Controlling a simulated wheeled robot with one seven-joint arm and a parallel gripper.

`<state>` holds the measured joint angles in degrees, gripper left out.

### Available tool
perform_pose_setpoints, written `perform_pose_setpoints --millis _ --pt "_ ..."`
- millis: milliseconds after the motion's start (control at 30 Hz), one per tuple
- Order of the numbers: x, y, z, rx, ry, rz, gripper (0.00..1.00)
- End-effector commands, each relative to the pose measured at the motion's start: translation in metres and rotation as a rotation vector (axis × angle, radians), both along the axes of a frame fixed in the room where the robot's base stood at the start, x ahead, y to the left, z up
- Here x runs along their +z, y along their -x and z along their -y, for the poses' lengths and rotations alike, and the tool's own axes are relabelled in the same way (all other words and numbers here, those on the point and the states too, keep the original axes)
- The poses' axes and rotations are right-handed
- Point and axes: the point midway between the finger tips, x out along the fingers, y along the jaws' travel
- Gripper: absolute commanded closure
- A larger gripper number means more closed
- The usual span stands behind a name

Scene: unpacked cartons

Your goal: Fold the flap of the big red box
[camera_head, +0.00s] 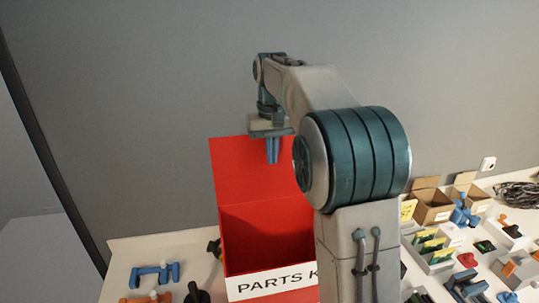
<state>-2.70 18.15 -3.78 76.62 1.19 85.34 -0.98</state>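The big red box (265,234) stands on the table at the lower middle, open at the top. A white label reading "PARTS K" is on its front. Its red flap (232,172) stands raised at the back. My gripper (272,161) points down in front of the flap's upper right part, above the box opening. Its fingertips look close together with nothing between them. I cannot tell whether the gripper touches the flap. My arm hides the box's right side and part of the flap.
Blue clamp-like parts (156,273) and a black object (197,293) lie left of the box. Small open brown cartons (432,207), white trays with parts and a coiled dark cable (517,193) crowd the right. A grey wall is behind the table.

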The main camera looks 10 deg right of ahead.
Motion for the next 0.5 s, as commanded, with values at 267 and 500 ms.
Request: perform_pose_setpoints --millis 267,500 --pt "0.039 0.008 0.0 -0.001 0.0 0.002 1.0" --pt "0.063 0.013 0.0 0.0 0.0 0.001 1.0"
